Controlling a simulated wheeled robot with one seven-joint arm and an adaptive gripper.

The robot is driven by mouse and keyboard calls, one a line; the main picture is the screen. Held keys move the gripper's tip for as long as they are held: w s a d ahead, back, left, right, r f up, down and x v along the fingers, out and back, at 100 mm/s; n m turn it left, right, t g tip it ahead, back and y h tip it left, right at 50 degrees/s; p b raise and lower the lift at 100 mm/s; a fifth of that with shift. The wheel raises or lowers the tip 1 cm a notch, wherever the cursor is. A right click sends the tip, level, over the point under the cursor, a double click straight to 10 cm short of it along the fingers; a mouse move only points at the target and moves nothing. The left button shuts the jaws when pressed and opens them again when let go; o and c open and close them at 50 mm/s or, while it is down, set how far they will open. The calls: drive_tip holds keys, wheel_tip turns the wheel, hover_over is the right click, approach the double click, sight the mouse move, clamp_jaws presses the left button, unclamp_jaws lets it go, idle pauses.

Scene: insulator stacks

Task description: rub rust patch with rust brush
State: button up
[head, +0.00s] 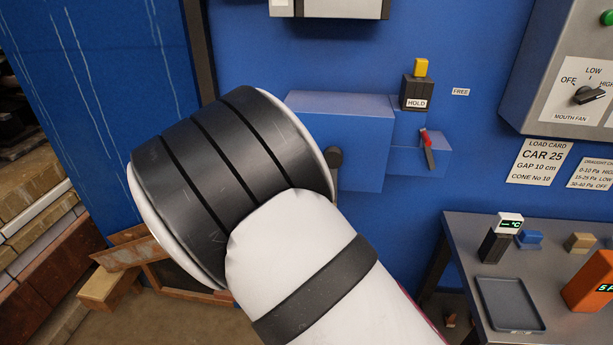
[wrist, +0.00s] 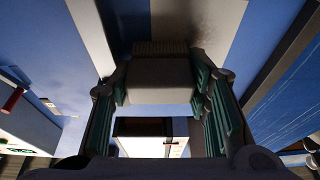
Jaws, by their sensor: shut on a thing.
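My gripper (wrist: 160,84) shows in the wrist view with its green-padded fingers on both sides of a pale block with a dark ribbed edge. This block looks like the rust brush (wrist: 158,72), and the fingers are shut on it. The ribbed edge faces a pale grey strip with a dark brownish smear (wrist: 182,22), which may be the rust patch. I cannot tell whether brush and smear touch. In the head view my own arm hides the gripper, the brush and the patch.
In the head view, a blue housing (head: 340,115) stands behind my arm, with a HOLD block (head: 417,92) and a red-handled lever (head: 428,148). A grey control box (head: 560,70) hangs at right. A bench with a tray (head: 510,304) and an orange device (head: 590,282) stands lower right.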

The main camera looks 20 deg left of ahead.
drive_tip(key=shift+w+d, duration=0.2)
drive_tip(key=shift+d, duration=0.25)
drive_tip(key=s+d+p, duration=0.1)
drive_tip(key=s+p, duration=0.1)
drive_tip(key=s, duration=0.4)
drive_tip(key=s, duration=0.1)
drive_tip(key=s+p, duration=0.1)
drive_tip(key=shift+s+d, duration=0.35)
drive_tip(key=shift+s, duration=0.05)
idle(0.4)
